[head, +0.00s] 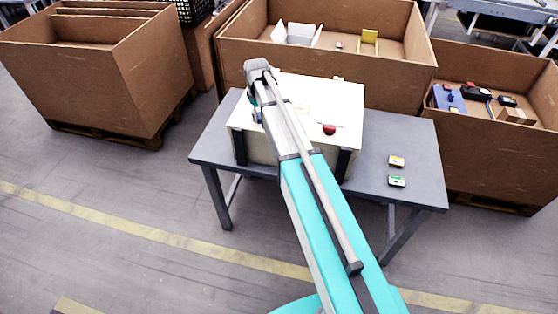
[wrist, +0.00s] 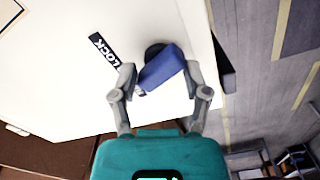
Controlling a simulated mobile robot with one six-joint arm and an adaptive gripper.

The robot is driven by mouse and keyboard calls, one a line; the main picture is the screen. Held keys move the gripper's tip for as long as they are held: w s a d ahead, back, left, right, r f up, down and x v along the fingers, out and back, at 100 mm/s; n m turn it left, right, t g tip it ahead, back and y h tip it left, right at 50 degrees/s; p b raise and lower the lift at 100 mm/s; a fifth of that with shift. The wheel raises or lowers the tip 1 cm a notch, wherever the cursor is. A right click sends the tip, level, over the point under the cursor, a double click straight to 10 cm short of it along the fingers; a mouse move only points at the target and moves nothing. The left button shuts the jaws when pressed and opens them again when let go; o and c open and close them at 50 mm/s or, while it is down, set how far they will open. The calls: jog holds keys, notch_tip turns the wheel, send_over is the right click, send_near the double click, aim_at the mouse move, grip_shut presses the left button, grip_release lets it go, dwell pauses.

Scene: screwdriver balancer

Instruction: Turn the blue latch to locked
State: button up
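The blue latch (wrist: 163,68) is on the white panel in the wrist view, slanted, with its dark round pivot partly hidden behind it. A black label reading LOCK (wrist: 104,50) is on the panel to its left. My gripper (wrist: 161,76) has its two fingers apart, one on each side of the latch. The left fingertip is very close to the latch's lower end; I cannot tell whether either finger touches. In the head view the white box (head: 318,96) stands on the grey table, and my arm covers part of it.
The grey table (head: 408,134) has two small items (head: 397,161) on its right side. A red button (head: 329,129) is on the box top. Large cardboard bins (head: 345,60) stand behind and to both sides. The floor in front is clear.

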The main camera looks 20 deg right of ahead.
jog(key=n, duration=0.3)
jog(key=shift+n, duration=0.4)
jog(key=shift+r+p, duration=0.3)
jog(key=shift+p, duration=0.05)
notch_tip(320, 180, up, 14)
jog(key=f+p, duration=0.1)
jog(key=p, duration=1.2)
jog(key=s+f+m+b, duration=0.5)
jog(key=s, duration=0.8)
jog(key=s+f+m+b, duration=0.5)
jog(key=s+m, duration=0.1)
jog(key=s, duration=0.7)
jog(key=shift+s+m, duration=0.2)
jog(key=shift+m, duration=0.1)
jog(key=shift+a+f, duration=0.1)
jog(key=w+r+n+p, duration=0.1)
jog(key=w+r+p, duration=0.4)
jog(key=w, duration=0.8)
jog(key=w+r+n+p, duration=0.1)
jog(key=w+r+p, duration=0.3)
jog(key=w, duration=0.9)
jog(key=shift+w+r+n+p, duration=0.2)
jog(key=shift+r+n+p, duration=0.2)
jog(key=shift+r, duration=0.15)
jog(key=shift+f, duration=0.25)
